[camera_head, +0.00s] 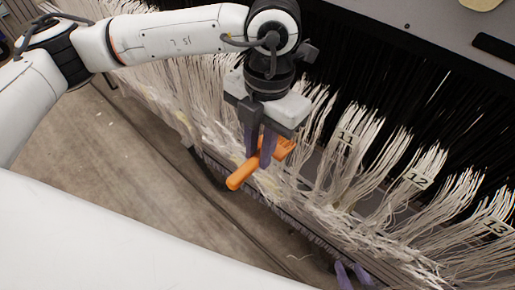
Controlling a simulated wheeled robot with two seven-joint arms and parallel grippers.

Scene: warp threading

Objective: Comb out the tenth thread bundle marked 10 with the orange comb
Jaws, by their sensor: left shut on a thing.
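My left gripper (258,158) comes down from the top and is shut on the orange comb (241,175). The comb's handle points down and left, and its head (283,150) is at the pale threads left of the tag marked 11. I cannot tell whether its teeth are in the threads. No tag marked 10 is visible; the arm and gripper cover part of the threads there. My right gripper (354,274) shows only as two purple fingertips at the bottom edge, apart with nothing seen between them.
Tags marked 11 (347,138), 12 (417,180) and 13 (495,226) sit on the thread bundles to the right. A dark rail (290,217) runs below the threads. The brown floor (130,150) in front is mostly clear.

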